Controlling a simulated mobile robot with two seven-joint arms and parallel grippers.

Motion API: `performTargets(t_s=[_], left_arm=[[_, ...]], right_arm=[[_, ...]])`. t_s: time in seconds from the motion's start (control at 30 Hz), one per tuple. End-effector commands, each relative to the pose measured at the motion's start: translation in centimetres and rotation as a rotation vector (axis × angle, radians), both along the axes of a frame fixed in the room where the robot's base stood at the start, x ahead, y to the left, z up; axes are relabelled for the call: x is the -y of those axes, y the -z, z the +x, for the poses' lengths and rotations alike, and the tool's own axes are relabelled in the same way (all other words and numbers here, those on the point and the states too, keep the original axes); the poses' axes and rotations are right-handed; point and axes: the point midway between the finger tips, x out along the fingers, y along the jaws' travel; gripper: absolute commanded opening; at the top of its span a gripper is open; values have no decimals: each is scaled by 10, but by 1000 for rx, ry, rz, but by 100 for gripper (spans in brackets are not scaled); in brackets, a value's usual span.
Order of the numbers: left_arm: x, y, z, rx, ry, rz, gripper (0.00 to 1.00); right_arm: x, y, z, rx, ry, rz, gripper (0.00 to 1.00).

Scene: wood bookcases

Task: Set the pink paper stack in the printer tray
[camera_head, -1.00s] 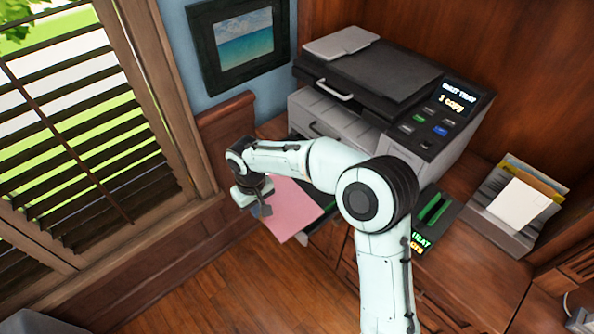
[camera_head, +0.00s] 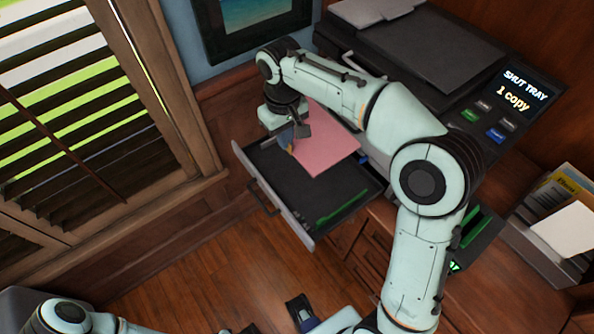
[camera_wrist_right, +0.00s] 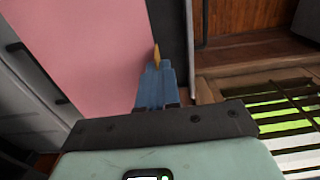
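The pink paper stack (camera_head: 328,150) lies in or just over the back part of the pulled-out printer tray (camera_head: 265,165); I cannot tell whether it rests fully on the floor. My arm hides its rear edge. My right gripper (camera_head: 288,143) is at the stack's left edge. In the right wrist view its blue fingers (camera_wrist_right: 156,88) are together, with a thin yellow tab (camera_wrist_right: 156,55) between their tips beside the pink stack (camera_wrist_right: 85,50). My left gripper (camera_head: 298,312) shows partly at the bottom edge, away from the tray; its opening is unclear.
The printer (camera_head: 425,45) stands behind; its screen (camera_head: 520,90) reads "SHUT TRAY 1 COPY". The tray has a green guide (camera_head: 342,206) and a front handle (camera_head: 262,198). A paper holder (camera_head: 555,240) stands right. Window blinds (camera_head: 75,130) are left. Floor before the tray is clear.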

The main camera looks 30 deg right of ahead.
Motion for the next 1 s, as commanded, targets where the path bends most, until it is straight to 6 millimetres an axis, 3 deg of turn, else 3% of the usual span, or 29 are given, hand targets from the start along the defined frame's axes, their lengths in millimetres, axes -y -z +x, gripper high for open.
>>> performTargets(t_s=[0.03, 0.2, 0.4, 0.63, 0.83, 1.0], left_arm=[[0, 5, -2, -2, 0, 0, 43], [0, 14, -4, -6, 0, 0, 43], [0, 20, -6, -8, -1, 0, 43], [0, 22, -6, -8, -1, 0, 43], [0, 26, -5, -3, -1, 0, 43], [0, 27, -5, 0, -2, 1, 43]], right_arm=[[0, 18, -1, -7, 0, -2, 0], [1, 65, -1, -8, 1, -2, 0], [0, 107, -1, -5, 2, -1, 0], [0, 126, 0, -2, 1, -1, 0], [1, 161, -1, -6, 2, -1, 0], [0, 176, 0, -1, 2, -1, 0]])
